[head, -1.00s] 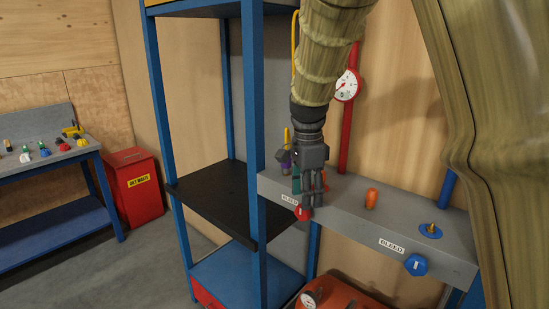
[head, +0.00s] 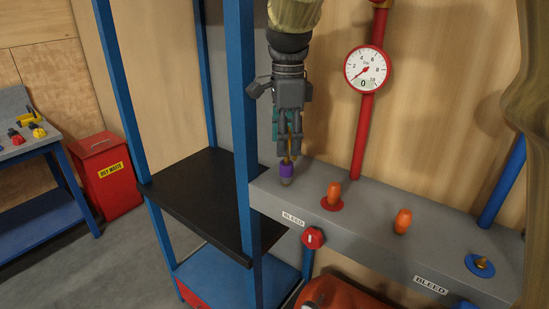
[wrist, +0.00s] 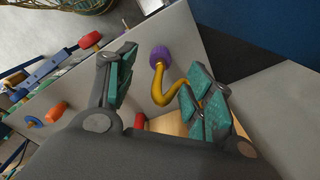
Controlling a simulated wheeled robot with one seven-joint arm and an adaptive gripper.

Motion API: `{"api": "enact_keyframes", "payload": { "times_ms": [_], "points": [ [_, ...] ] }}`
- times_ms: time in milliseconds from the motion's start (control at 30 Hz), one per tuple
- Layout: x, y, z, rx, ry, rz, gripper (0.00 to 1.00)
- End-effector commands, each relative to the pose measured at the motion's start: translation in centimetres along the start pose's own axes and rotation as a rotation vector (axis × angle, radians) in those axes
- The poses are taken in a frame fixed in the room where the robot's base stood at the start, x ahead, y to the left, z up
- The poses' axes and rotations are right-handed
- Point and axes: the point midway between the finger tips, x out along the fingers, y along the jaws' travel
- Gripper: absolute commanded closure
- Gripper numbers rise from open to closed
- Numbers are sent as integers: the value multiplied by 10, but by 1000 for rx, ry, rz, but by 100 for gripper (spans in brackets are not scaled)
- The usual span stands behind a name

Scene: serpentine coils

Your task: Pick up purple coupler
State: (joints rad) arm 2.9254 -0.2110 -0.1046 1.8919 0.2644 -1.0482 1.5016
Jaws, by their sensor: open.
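The purple coupler (head: 286,170) is at the left end of the grey ledge, with a grey tip below it and a thin yellow hose rising from it. In the wrist view the purple coupler (wrist: 160,54) shows between and beyond the fingers, with the yellow hose (wrist: 168,98) curving back toward the palm. My gripper (head: 290,150) points down just above the coupler in the head view. In the wrist view my gripper (wrist: 163,85) has its green-padded fingers spread, with nothing gripped. Whether the fingertips touch the hose is unclear.
The grey ledge (head: 365,228) also carries two orange couplers (head: 334,193) (head: 403,221) and a blue-based brass fitting (head: 480,265). A red knob (head: 313,238) sits on its front face. A blue shelf post (head: 245,140) stands close left of my gripper; a red pipe with gauge (head: 367,68) rises behind.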

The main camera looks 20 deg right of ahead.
Motion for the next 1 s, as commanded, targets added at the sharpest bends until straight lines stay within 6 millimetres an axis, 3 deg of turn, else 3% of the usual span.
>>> {"api": "enact_keyframes", "payload": {
  "times_ms": [267,700,1000],
  "points": [
    [29,-20,2,0,2,19,47],
    [76,-18,-5,4,2,19,47],
    [81,-20,-4,3,2,18,47]
  ]
}}
